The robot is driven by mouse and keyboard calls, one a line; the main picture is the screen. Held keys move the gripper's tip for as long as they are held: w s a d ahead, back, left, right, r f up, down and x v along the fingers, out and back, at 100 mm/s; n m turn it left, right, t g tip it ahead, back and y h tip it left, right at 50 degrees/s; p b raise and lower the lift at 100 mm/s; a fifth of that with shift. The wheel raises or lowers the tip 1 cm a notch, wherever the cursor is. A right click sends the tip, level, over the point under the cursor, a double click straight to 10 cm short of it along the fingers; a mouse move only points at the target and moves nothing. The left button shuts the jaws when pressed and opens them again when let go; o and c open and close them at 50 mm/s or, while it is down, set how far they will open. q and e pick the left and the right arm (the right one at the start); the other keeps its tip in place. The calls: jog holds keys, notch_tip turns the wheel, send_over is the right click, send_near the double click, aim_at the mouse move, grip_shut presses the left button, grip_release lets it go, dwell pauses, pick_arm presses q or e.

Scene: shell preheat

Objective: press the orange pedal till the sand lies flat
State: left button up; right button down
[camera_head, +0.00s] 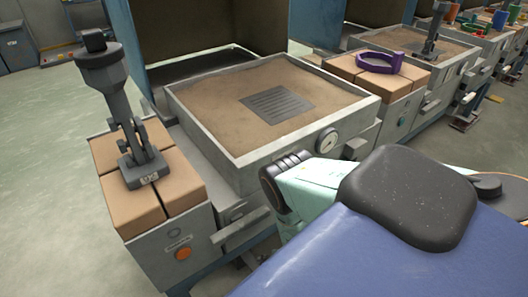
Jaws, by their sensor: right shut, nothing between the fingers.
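A shallow metal sand tray (189,125) stands ahead of me, filled with brown sand (215,92). The sand looks mostly level, and a dark slotted grate (277,103) shows in its middle. I cannot make out an orange pedal at this station; the low front is partly hidden by my arm and body. A round orange button (183,254) is on the front of the left cabinet. My right gripper (284,176) is shut and empty, in front of the tray's front wall and apart from the button. My left gripper is not in view.
A dark grey upright tool (120,105) stands on tan blocks (178,180) at the left. A round gauge (327,141) is on the tray's front. A purple ring (381,61) lies on blocks at the right, before more stations. Open floor (45,180) lies at the left.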

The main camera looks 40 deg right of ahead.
jog(key=shift+w+d+f+n, duration=0.2)
jog(key=shift+d+f+n, duration=0.1)
jog(key=shift+d, duration=0.05)
jog(key=shift+f, duration=0.15)
notch_tip(320, 180, down, 6)
jog(key=b, duration=0.5)
jog(key=shift+s+b, duration=0.15)
jog(key=shift+b, duration=0.15)
jog(key=shift+f, duration=0.55)
jog(key=shift+s+f, duration=0.1)
jog(key=shift+f, duration=0.65)
jog(key=shift+f, duration=0.15)
jog(key=shift+f, duration=0.3)
